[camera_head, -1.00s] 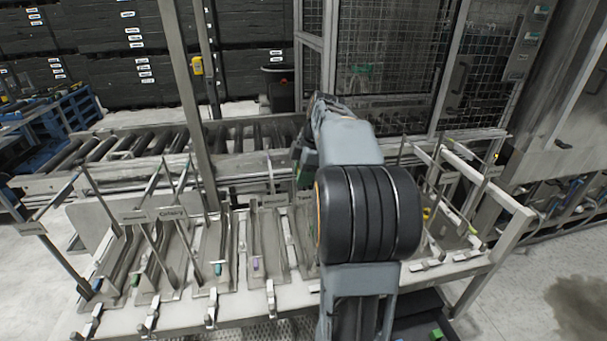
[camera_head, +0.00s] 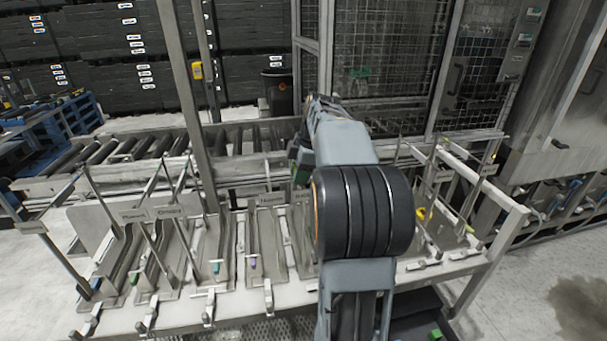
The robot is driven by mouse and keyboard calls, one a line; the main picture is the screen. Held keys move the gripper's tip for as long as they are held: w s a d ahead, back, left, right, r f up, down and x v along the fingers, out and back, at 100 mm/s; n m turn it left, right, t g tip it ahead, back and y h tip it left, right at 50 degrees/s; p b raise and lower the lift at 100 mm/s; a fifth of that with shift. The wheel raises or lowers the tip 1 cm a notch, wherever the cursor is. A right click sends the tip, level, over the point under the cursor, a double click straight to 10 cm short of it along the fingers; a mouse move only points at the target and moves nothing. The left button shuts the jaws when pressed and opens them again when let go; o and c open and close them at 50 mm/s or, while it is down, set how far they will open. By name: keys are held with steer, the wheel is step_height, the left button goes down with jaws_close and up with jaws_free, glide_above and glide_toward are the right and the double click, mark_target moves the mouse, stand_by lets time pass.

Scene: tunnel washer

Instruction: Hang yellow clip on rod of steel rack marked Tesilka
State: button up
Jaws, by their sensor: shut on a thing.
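A row of steel racks with upright rods and small name plates stands on a pale bench (camera_head: 190,314). The plates (camera_head: 168,212) are too small to read surely, and I cannot make out Tesilka on any. My arm rises through the middle and hides part of the row. My gripper is hidden behind my own arm, so I cannot see its jaws or anything in them. A small yellow piece (camera_head: 421,214) shows among the racks just right of my arm; I cannot tell whether it is a clip on a rod.
Small teal (camera_head: 216,268), purple (camera_head: 253,262) and green (camera_head: 134,278) pieces lie in the left racks. A steel post (camera_head: 180,90) rises behind the bench, before a roller conveyor (camera_head: 110,150). A mesh cage (camera_head: 390,60) stands behind. A white frame (camera_head: 480,185) bounds the right end.

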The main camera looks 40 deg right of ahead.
steer(key=shift+g, duration=0.6)
steer(key=f, duration=0.2)
steer(key=s+f, duration=0.1)
steer(key=f, duration=0.1)
steer(key=shift+a+f, duration=0.15)
steer(key=shift+f, duration=0.1)
steer(key=o, duration=0.8)
steer(key=shift+o, duration=0.9)
steer(key=r, duration=0.1)
steer(key=w+d+r, duration=0.1)
steer(key=r, duration=0.3)
steer(key=shift+w+d, duration=0.2)
steer(key=shift+w, duration=0.1)
steer(key=s+d+r+t+p, duration=0.1)
steer(key=s+r, duration=0.2)
steer(key=r, duration=0.9)
steer(key=shift+s+d+r, duration=0.25)
steer(key=shift+d+r, duration=0.1)
steer(key=a+f+m+h, duration=0.1)
steer(key=a+f+m, duration=0.55)
steer(key=a, duration=0.55)
steer(key=s+a+f+m+t, duration=0.1)
steer(key=s+a+f+m, duration=0.2)
steer(key=f, duration=0.4)
steer(key=s+a+f+m+t+h, duration=0.1)
steer(key=s+a+f+m, duration=0.2)
steer(key=s+a+f, duration=0.3)
steer(key=shift+a+f, duration=0.8)
steer(key=shift+f, duration=0.1)
